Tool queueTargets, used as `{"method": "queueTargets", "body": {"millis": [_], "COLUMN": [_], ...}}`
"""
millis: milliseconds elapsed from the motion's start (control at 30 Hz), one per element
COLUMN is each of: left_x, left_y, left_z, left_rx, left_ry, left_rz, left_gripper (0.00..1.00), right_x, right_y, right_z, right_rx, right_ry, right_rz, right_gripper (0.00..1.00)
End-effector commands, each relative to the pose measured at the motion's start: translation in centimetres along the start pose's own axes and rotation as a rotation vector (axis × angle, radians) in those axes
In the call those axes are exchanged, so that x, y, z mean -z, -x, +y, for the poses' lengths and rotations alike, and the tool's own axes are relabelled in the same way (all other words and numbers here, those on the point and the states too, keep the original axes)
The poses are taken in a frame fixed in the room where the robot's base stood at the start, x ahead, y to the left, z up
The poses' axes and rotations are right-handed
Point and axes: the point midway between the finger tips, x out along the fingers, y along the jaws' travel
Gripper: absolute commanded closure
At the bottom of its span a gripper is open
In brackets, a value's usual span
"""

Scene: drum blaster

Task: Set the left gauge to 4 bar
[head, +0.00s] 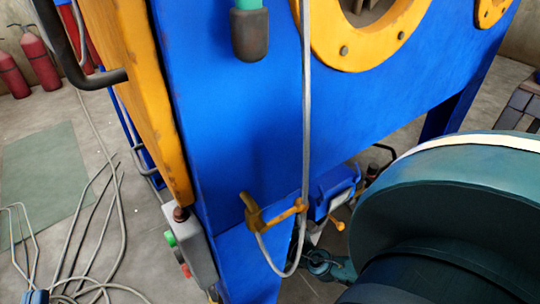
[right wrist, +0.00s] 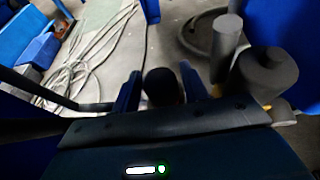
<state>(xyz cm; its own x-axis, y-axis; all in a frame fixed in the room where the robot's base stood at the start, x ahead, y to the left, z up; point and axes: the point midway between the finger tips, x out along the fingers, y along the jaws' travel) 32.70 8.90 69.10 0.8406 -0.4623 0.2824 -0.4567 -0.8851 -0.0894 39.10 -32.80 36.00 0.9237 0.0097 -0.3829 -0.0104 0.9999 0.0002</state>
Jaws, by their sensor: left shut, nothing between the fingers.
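I cannot make out a gauge face in either view. The front of the blue machine (head: 250,110) fills the middle of the head view. My left gripper is hard to pick out in the head view; it is shut with nothing between its fingers. In the right wrist view my right gripper (right wrist: 160,90) has its two blue fingers apart. A dark rounded thing (right wrist: 163,85) shows between them; whether it is in the jaws or behind them is unclear.
A grey hose (head: 305,120) hangs down the machine front past a yellow bracket (head: 265,215). A control box (head: 190,245) with green and red buttons is at the lower left. Cables (head: 95,230) lie on the floor. Red extinguishers (head: 40,60) stand far left.

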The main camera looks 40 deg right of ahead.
Motion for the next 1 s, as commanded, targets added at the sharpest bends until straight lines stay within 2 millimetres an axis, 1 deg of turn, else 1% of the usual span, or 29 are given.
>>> {"method": "queueTargets", "body": {"millis": [33, 67, 400, 467, 533, 633, 667, 800, 1000], "left_x": [0.0, 0.0, -0.1, 0.1, 0.6, 1.3, 1.2, -0.2, -1.1], "left_y": [0.0, 0.0, 0.0, 0.0, -0.2, -0.3, -0.2, 0.6, 1.0], "left_z": [0.0, 0.0, 0.0, 0.0, -0.1, -0.1, -0.1, 0.0, 0.0], "left_rx": [0.0, 0.0, 0.0, 0.0, 0.0, 0.002, 0.004, 0.019, 0.024], "left_ry": [0.0, -0.001, 0.0, 0.0, -0.003, -0.013, -0.016, -0.027, -0.039], "left_rz": [0.0, 0.0, -0.003, -0.003, -0.005, -0.026, -0.04, -0.101, -0.114], "left_gripper": [1.0, 1.0, 1.0, 1.0, 1.0, 1.0, 1.0, 1.0, 1.0], "right_x": [0.0, 0.0, 0.0, -0.1, -0.3, -0.6, -0.6, -0.4, 0.0], "right_y": [0.0, 0.0, 0.0, 0.0, 0.1, 0.2, 0.2, 0.1, 0.0], "right_z": [0.0, 0.0, 0.0, 0.0, 0.0, 0.1, 0.1, 0.0, 0.0], "right_rx": [0.0, 0.0, 0.0, 0.003, 0.023, 0.087, 0.109, 0.205, 0.244], "right_ry": [0.0, 0.0, 0.0, -0.002, -0.012, -0.041, -0.052, -0.087, -0.101], "right_rz": [0.0, 0.0, 0.0, 0.0, 0.0, 0.0, 0.0, 0.0, 0.0], "right_gripper": [0.6, 0.63, 0.9, 0.9, 0.9, 0.9, 0.9, 0.9, 0.9]}}
